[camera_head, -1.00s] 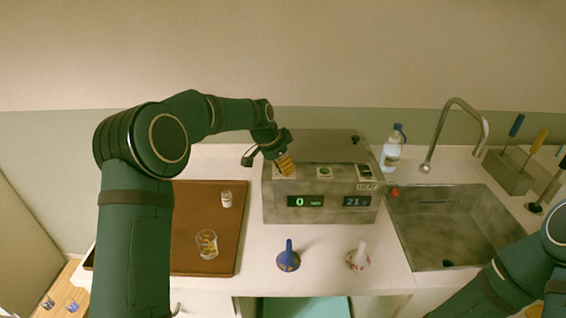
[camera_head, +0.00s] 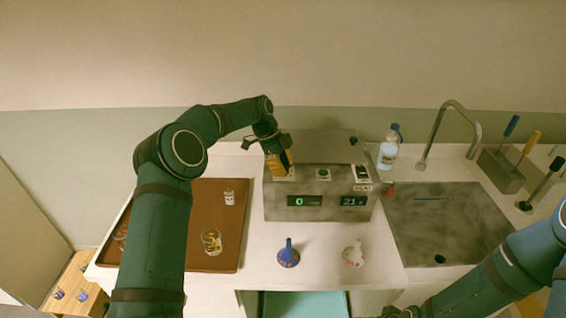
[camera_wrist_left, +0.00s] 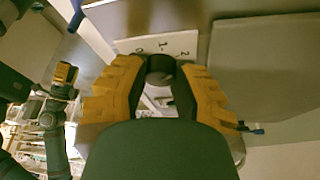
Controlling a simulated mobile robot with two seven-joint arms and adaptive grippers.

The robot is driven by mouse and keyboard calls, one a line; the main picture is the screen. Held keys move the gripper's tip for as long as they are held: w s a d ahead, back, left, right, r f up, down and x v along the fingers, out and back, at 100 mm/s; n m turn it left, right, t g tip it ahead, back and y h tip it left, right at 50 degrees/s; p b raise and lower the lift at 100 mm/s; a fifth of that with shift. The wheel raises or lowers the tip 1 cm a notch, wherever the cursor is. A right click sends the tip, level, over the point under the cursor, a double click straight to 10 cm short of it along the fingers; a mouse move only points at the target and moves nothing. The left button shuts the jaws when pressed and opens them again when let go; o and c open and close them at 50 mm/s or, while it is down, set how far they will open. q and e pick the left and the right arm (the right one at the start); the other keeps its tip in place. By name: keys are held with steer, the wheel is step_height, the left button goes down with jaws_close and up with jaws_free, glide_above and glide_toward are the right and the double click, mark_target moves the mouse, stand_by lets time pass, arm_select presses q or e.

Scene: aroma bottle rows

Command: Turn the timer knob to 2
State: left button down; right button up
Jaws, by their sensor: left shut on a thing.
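The grey machine (camera_head: 320,213) stands on the counter behind the bottles. Its left green display (camera_head: 300,201) reads 0. My left gripper (camera_head: 280,172) is at the left end of the machine's top panel. In the left wrist view, its yellow fingers are shut on the dark, round timer knob (camera_wrist_left: 160,66). Behind the knob is a white dial plate (camera_wrist_left: 178,42) marked 0, 1 and 2. The fingers hide the knob in the head view, and I cannot tell its pointer direction. My right gripper (camera_wrist_left: 66,74) shows small at the left of the wrist view, its opening unclear.
A brown tray (camera_head: 190,262) with glassware is at left, a sink (camera_head: 450,225) at right. A blue-necked flask (camera_head: 288,257) and a white-necked flask (camera_head: 353,256) stand in front.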

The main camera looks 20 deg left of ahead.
arm_select(q)
steer(key=shift+m+g+p, duration=0.4)
steer(key=shift+m+p, duration=0.05)
steer(key=shift+m, duration=0.45)
steer(key=shift+f, duration=0.1)
steer(key=c, duration=0.7)
jaws_free()
steer(key=shift+v, duration=6.05)
steer(key=shift+d, duration=0.15)
